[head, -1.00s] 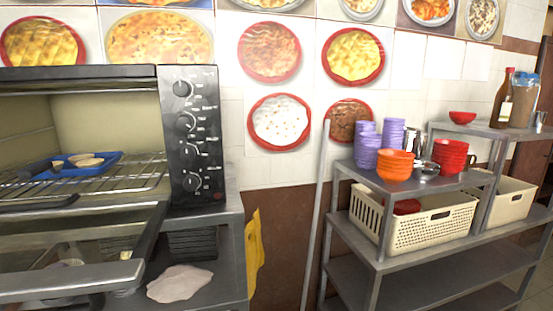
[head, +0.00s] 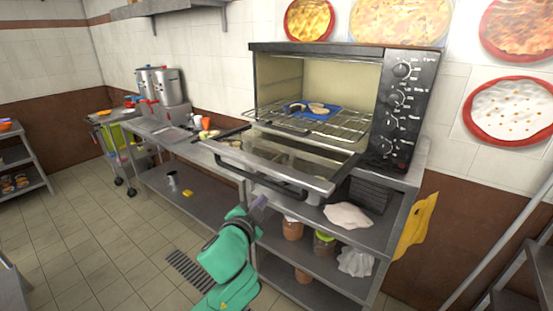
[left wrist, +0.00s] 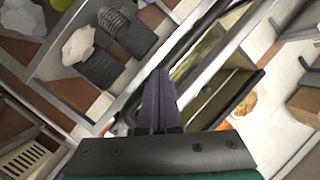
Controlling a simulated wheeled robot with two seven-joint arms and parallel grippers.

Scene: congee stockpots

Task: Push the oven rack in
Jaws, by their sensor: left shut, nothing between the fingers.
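The toaster oven (head: 392,142) stands on a metal shelf unit with its glass door (head: 275,167) swung down open. Inside, the wire oven rack (head: 345,121) lies level and carries a blue tray (head: 323,115) with some food pieces. How far the rack sticks out is hard to tell. My left gripper (head: 262,201) is shut and empty, below and in front of the open door. In the left wrist view its closed purple fingers (left wrist: 158,78) point toward the oven and appear close to the door edge. My right gripper is out of view.
The lowered door and its black handle (head: 262,178) stand between my left gripper and the rack. A white cloth (head: 348,215) and jars (head: 324,243) sit on shelves below. A counter (head: 205,151) adjoins at left; floor is open in front.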

